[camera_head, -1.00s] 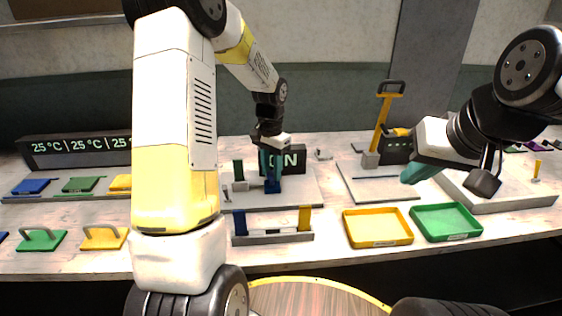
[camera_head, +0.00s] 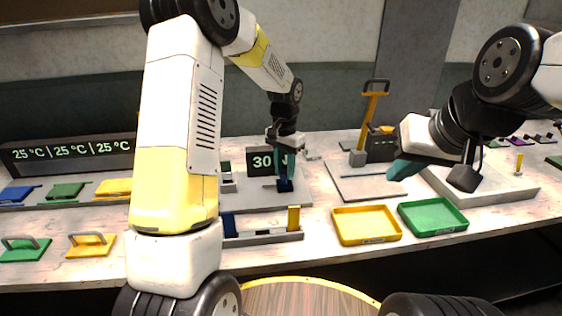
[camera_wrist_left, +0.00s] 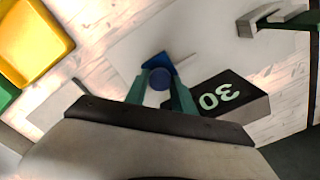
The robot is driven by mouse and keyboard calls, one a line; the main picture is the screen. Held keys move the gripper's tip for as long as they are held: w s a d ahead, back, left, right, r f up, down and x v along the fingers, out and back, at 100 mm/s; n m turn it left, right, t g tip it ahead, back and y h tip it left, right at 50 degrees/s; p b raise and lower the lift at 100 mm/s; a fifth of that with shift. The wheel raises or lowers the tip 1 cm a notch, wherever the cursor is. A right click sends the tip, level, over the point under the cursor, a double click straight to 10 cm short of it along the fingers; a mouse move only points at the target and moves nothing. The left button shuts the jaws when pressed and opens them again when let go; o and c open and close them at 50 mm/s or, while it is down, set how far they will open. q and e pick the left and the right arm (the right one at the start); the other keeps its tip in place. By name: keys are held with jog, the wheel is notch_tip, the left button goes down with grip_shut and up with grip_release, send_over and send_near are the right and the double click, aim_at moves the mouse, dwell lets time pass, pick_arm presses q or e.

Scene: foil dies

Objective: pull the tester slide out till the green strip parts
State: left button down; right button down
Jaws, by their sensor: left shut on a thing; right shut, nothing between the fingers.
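The tester stands on a pale grey plate (camera_head: 300,197) at the bench's middle, with a black display (camera_head: 261,161) lit "30" behind it. My left gripper (camera_head: 285,178) is shut on the dark blue slide (camera_head: 285,186). In the left wrist view, the gripper's teal fingers (camera_wrist_left: 160,90) close around the slide's round blue knob (camera_wrist_left: 160,78). The display also shows there (camera_wrist_left: 222,98), beside the fingers. A grey tester block (camera_head: 228,184) is left of the slide, partly behind my left arm. I cannot make out the green strip. My right gripper (camera_head: 398,170) is shut and empty, away from the tester.
A low rack (camera_head: 262,238) with blue and yellow upright ends stands in front of the tester. A yellow tray (camera_head: 366,225) and a green tray (camera_head: 432,216) lie to the right.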

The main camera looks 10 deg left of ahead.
aim_at(284, 172)
pick_arm(q)
jog(key=c, duration=1.1)
grip_release()
jog(key=shift+o, duration=0.2)
jog(key=shift+r, duration=0.15)
notch_tip(284, 172, up, 8)
jog(key=shift+f, duration=0.2)
jog(key=s+a+r+n+t, duration=0.1)
jog(key=s+a+r+t, duration=0.1)
jog(key=s+r, duration=0.45)
jog(key=s+a+r+n+t+h, duration=0.1)
jog(key=s+r+n+t, duration=0.1)
jog(key=s, duration=0.8)
jog(key=s+a+r+n+t+h, duration=0.1)
jog(key=s+a+r+n+t, duration=0.1)
jog(key=s, duration=0.7)
jog(key=shift+s+r, duration=0.4)
jog(key=shift+r, duration=0.2)
